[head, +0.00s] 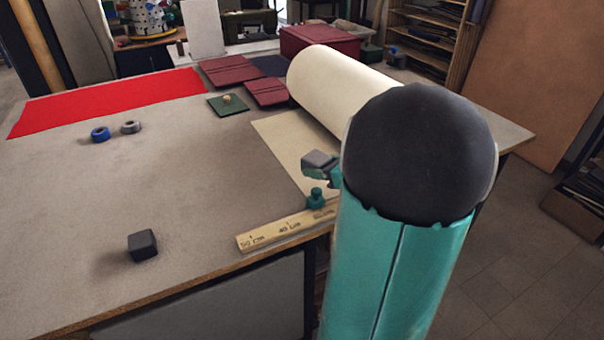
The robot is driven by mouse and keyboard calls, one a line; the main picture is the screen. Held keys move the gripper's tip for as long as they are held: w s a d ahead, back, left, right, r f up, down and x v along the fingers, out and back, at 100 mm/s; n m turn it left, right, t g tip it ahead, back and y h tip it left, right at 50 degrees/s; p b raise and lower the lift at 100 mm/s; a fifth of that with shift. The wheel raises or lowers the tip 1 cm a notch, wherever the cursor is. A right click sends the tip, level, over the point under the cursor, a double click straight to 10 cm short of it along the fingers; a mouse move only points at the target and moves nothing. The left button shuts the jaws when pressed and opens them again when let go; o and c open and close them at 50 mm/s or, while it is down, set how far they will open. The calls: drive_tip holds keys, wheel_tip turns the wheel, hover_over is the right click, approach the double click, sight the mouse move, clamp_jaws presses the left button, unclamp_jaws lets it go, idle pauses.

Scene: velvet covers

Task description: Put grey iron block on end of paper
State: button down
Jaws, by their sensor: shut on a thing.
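A grey block (319,160) sits at the end of my teal gripper (331,172), which is shut on it. My own arm hides most of the gripper, and the fingertips are hard to make out. The cream paper roll (330,85) lies on the table with a flat unrolled sheet (283,138) running toward the table's front edge. The held block appears over the near part of this sheet; I cannot tell whether it touches the paper. A second, darker grey block (142,245) rests on the bare table at front left.
Blue (100,134) and grey (131,127) tape rolls, red cloth (110,100), dark red folders (235,70) and a green pad (229,106) lie farther back. The middle left is clear.

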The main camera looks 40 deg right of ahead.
drive_tip(key=w+d+f, duration=0.2)
drive_tip(key=w+f, duration=0.1)
drive_tip(key=w+d+f, duration=0.2)
drive_tip(key=w+d, duration=0.1)
drive_tip(key=w, duration=0.1)
drive_tip(key=w+d+f, duration=0.3)
drive_tip(key=shift+w+f, duration=0.3)
drive_tip(key=shift+w, duration=0.1)
drive_tip(key=shift+w+d+f, duration=0.3)
drive_tip(key=shift+w+f, duration=0.1)
drive_tip(key=shift+f, duration=1.7)
drive_tip(key=shift+f, duration=0.1)
drive_tip(key=c, duration=0.5)
unclamp_jaws()
drive_tip(key=shift+f, duration=0.15)
